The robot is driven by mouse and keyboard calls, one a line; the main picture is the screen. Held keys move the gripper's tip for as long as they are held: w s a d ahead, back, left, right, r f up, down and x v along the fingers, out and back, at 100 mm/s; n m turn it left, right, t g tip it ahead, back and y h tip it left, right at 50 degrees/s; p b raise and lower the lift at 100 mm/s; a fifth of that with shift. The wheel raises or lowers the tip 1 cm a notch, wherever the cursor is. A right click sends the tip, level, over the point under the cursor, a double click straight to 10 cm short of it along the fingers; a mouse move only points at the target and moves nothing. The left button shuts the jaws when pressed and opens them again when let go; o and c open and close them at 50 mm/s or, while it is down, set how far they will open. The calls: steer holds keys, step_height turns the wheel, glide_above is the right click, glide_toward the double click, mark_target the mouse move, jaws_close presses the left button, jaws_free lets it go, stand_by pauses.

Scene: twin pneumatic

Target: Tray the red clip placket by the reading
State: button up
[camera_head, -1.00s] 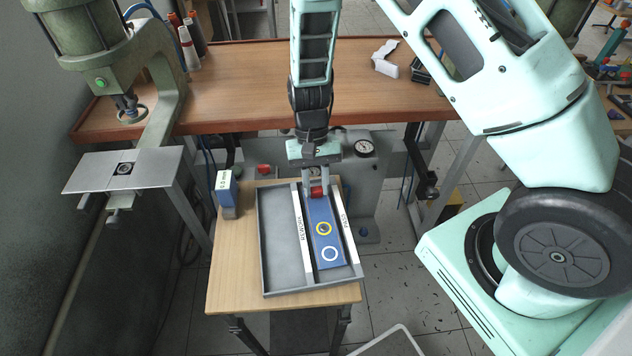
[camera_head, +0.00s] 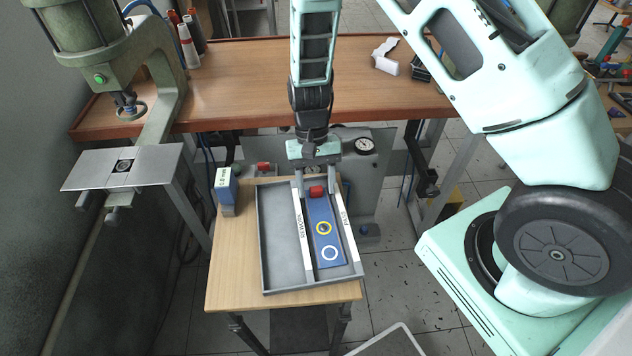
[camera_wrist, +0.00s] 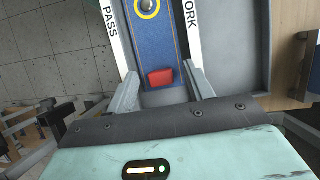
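The blue placket (camera_head: 319,215) lies flat in the grey tray (camera_head: 262,235), in the narrow lane between the white REWORK strip (camera_head: 304,240) and the white PASS strip (camera_head: 346,225). It has a red clip (camera_head: 317,191) at its far end and a yellow and a white ring towards the near end. My gripper (camera_head: 316,190) is above the far end of the lane. In the wrist view its fingers (camera_wrist: 163,90) are spread, with clear gaps to the red clip (camera_wrist: 161,78) between them. The gripper is open and empty.
The tray stands on a small wooden table (camera_head: 230,275); its wide left compartment is empty. A blue box with a small display (camera_head: 226,188) stands left of the tray. Behind are a dial gauge (camera_head: 364,146) and a long bench (camera_head: 240,90). A green press (camera_head: 160,95) is at left.

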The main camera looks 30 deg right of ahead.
steer(key=b+v, duration=0.3)
steer(key=v, duration=1.4)
steer(key=s+a+r+n+t, duration=0.1)
steer(key=s+a+r+n, duration=0.35)
steer(key=s+a, duration=0.55)
steer(key=s+n+t, duration=0.3)
steer(key=s+n, duration=0.3)
steer(key=s, duration=0.9)
steer(key=shift+a+n+h, duration=0.2)
steer(key=shift+n+h, duration=0.1)
steer(key=shift+n, duration=0.05)
